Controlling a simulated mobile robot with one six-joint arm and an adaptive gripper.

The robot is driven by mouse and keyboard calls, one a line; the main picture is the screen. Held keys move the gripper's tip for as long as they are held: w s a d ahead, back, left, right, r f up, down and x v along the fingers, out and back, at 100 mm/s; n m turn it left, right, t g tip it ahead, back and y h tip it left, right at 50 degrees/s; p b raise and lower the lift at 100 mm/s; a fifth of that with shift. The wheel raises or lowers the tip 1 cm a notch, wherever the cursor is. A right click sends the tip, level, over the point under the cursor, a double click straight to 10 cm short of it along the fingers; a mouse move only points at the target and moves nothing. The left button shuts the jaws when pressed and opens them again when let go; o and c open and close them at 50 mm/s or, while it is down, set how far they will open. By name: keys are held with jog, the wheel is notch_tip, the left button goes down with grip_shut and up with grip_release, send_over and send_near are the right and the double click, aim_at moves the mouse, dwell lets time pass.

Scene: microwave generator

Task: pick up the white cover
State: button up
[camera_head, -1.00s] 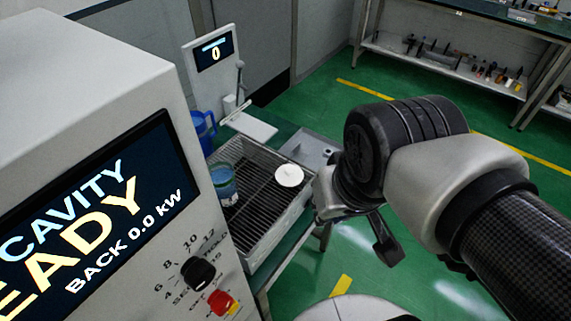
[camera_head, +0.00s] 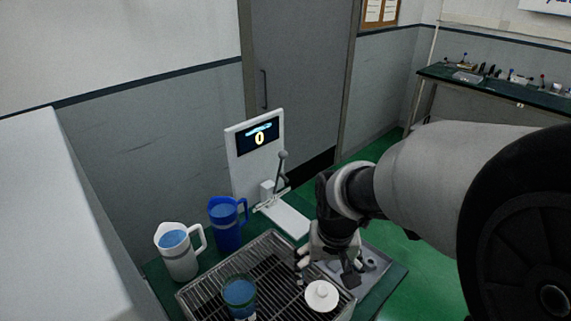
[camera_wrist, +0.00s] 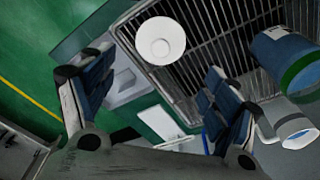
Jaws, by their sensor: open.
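The white cover (camera_head: 321,296) is a round disc with a small knob on top. It lies on the right part of the wire rack tray (camera_head: 196,291). In the wrist view the cover (camera_wrist: 160,40) is at the top centre, ahead of and between the spread fingers. My gripper (camera_head: 325,268) is open and empty, just behind the cover and apart from it in the head view. In the wrist view my gripper (camera_wrist: 155,112) shows both dark padded fingers wide apart.
A glass of blue liquid (camera_head: 239,293) stands on the rack left of the cover. A white pitcher (camera_head: 179,252) and a blue pitcher (camera_head: 227,224) stand behind it. A white device with a lever and display (camera_head: 257,158) is at the back.

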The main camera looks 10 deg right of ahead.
aim_at(323, 291)
jog(key=shift+o, duration=0.7)
jog(key=f, duration=0.2)
jog(key=f+b, duration=0.1)
jog(key=f, duration=0.1)
jog(key=shift+w+f, duration=0.1)
jog(key=shift+w, duration=0.15)
notch_tip(323, 291, down, 5)
jog(key=b, duration=0.2)
jog(key=shift+w+f+b, duration=0.1)
jog(key=shift+w+b, duration=0.05)
jog(key=shift+b, duration=0.15)
jog(key=shift+c, duration=0.6)
jog(key=c, duration=1.1)
